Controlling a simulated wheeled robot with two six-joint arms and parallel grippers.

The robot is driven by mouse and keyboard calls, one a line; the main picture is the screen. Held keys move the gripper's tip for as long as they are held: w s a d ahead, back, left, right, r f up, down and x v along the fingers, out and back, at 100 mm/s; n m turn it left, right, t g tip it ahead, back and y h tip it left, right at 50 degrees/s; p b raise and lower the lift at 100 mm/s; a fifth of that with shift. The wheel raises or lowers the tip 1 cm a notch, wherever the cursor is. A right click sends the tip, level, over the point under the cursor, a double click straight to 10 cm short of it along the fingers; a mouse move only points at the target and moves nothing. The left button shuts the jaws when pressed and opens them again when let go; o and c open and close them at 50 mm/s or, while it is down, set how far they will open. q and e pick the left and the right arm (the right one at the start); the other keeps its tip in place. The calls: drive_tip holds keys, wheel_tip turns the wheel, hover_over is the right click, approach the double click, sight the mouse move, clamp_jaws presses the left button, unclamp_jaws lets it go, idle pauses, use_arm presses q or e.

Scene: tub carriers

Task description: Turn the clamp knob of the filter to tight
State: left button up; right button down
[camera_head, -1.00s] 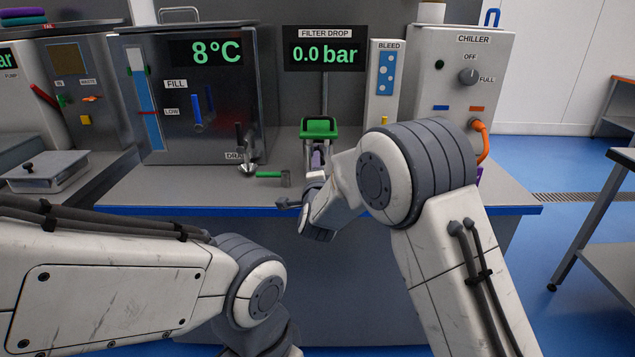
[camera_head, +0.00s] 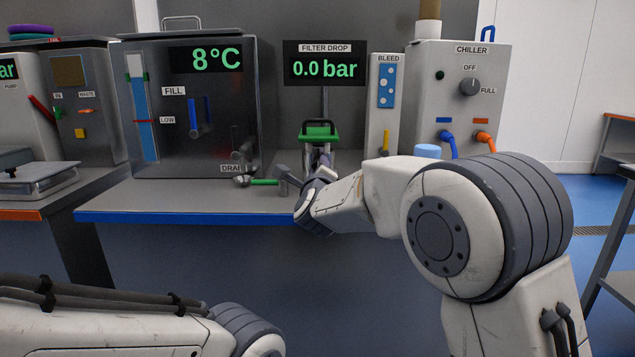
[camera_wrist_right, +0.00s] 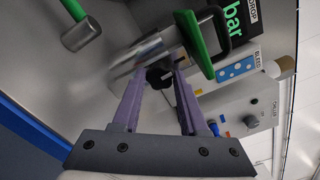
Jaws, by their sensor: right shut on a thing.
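The filter has a green handle (camera_head: 319,134) and stands at the back of the counter, under the filter drop display (camera_head: 324,68), which reads 0.0 bar. In the right wrist view its metal body (camera_wrist_right: 140,56) lies beside the green handle (camera_wrist_right: 197,45). The black clamp knob (camera_wrist_right: 160,79) is between the purple fingers of my right gripper (camera_wrist_right: 157,74), which is shut on it. My right forearm and wrist hide most of the lower filter in the head view. My left gripper is out of view; only part of that arm shows at the lower left.
A hammer with a green handle (camera_head: 265,182) lies on the counter (camera_head: 170,200) left of my right wrist. The steel tank (camera_head: 200,105) with its levers stands at left. The bleed panel (camera_head: 384,100) and chiller (camera_head: 455,95) are close on the right.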

drive_tip(key=shift+f+m, duration=0.15)
drive_tip(key=shift+m, duration=0.15)
idle(0.4)
drive_tip(key=shift+c, duration=2.2)
unclamp_jaws()
drive_tip(key=s, duration=1)
drive_tip(key=shift+s, duration=0.25)
